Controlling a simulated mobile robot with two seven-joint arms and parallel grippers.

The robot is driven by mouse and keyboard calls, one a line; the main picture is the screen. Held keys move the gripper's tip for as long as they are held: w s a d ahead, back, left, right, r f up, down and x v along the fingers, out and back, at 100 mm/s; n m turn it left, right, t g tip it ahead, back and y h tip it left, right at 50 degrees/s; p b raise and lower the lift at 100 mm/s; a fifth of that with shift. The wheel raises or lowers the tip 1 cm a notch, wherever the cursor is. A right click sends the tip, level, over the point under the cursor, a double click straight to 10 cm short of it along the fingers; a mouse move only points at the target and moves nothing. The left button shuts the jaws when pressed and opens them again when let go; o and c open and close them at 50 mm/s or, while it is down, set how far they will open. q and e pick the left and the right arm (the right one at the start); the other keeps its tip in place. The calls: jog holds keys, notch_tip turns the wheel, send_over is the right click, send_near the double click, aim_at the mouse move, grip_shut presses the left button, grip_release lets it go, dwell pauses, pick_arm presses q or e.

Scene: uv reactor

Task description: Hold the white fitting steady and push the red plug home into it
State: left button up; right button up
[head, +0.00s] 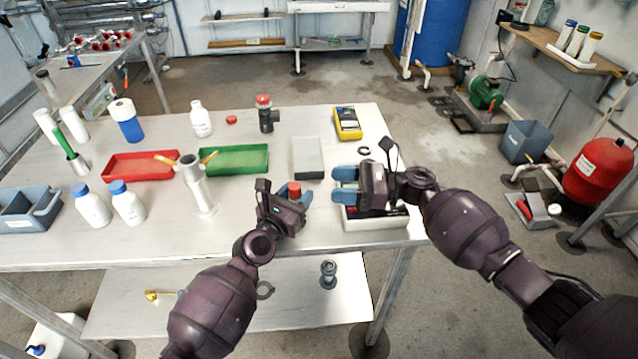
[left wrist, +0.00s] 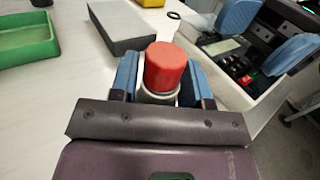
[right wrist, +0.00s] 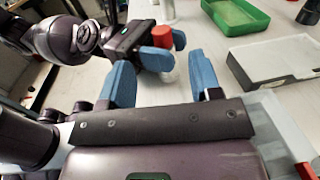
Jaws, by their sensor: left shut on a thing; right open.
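My left gripper (head: 299,198) is shut on the white fitting (left wrist: 158,97), whose pale rim shows between the blue fingers in the left wrist view. The red plug (head: 294,189) sits upright on top of the fitting; it also shows in the left wrist view (left wrist: 165,67) and the right wrist view (right wrist: 179,39). How deep the plug sits is hidden. My right gripper (head: 345,186) is open and empty, to the right of the plug and apart from it. Its two blue fingers show spread in the right wrist view (right wrist: 162,78).
A light open bin (head: 375,222) stands beneath my right gripper. A grey box (head: 307,158), green tray (head: 234,160), red tray (head: 141,166) and yellow meter (head: 347,123) lie behind. A white stand (head: 197,185) with yellow arms is left of my left gripper. Front-centre tabletop is clear.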

jog(key=shift+s+d+r, duration=0.1)
jog(key=shift+d, duration=0.9)
